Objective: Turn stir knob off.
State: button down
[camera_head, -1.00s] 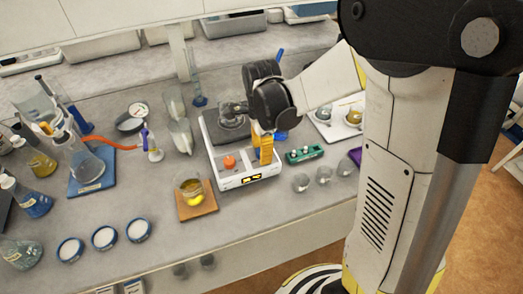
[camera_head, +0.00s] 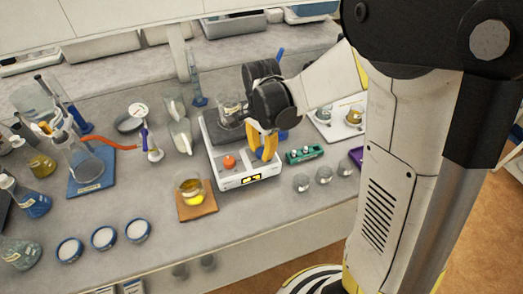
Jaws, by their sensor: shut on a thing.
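A white stirrer hotplate (camera_head: 231,178) with a dark top plate stands on the bench in the middle of the camera_head view. An orange-red knob (camera_head: 229,162) shows on the left of its front panel, and a small yellow display sits on its front face. A glass beaker (camera_head: 231,107) stands on the top plate. My gripper (camera_head: 263,155), with yellow-orange fingers, points down at the right of the front panel. It is shut on a knob there, which its fingers hide. I cannot see the stir knob's setting.
A beaker of yellow liquid (camera_head: 192,190) stands on a wooden board left of the hotplate. A green rack (camera_head: 304,154) and small glass beakers (camera_head: 301,183) stand close on the right. A flask on a blue mat (camera_head: 91,179) is further left. The front middle of the bench is clear.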

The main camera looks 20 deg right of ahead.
jog(key=n, duration=1.5)
jog(key=shift+b, duration=0.3)
jog(key=n, duration=1.2)
jog(key=shift+n, duration=0.3)
jog(key=c, duration=1.1)
grip_release()
jog(key=shift+o, duration=0.2)
